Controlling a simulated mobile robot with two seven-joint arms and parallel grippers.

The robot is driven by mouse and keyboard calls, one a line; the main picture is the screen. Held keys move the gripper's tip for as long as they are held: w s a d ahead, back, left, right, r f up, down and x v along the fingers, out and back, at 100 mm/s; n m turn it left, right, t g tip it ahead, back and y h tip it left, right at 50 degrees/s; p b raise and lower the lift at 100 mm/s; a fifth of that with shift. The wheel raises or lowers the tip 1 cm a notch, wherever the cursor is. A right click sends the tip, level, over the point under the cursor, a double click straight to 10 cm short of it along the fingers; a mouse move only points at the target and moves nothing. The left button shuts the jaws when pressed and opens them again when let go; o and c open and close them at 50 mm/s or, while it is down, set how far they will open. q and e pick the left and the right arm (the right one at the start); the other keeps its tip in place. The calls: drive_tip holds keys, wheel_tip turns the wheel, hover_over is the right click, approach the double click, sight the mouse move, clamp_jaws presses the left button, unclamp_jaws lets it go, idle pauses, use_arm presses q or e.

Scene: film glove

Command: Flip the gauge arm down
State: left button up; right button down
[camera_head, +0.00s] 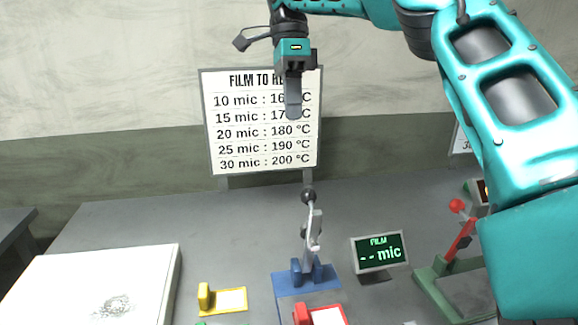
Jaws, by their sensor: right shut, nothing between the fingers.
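The gauge arm (311,228) is a grey metal lever with a dark ball knob (308,195) at its top. It stands nearly upright on a blue base (306,282) on the grey table. A small display (380,250) beside it reads "FILM -- mic". My right gripper (293,112) is shut and empty, pointing down. In the picture it is above the knob, in front of the wall sign, and apart from the arm. My left gripper is not in view.
A sign (225,135) listing film thickness and temperatures stands at the back. A white block (95,270) lies at left. Yellow (228,300) and red (325,315) small items sit in front. A green-based device (430,280) with a red lever (460,240) stands at right.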

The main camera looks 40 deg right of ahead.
drive_tip(key=shift+s, duration=0.15)
drive_tip(key=s+a+f+b, duration=0.2)
drive_tip(key=s+f, duration=0.3)
drive_tip(key=f, duration=0.5)
drive_tip(key=shift+s+a+f, duration=0.25)
drive_tip(key=shift+s+a, duration=0.1)
drive_tip(key=shift+a, duration=0.25)
drive_tip(key=shift+s, duration=0.1)
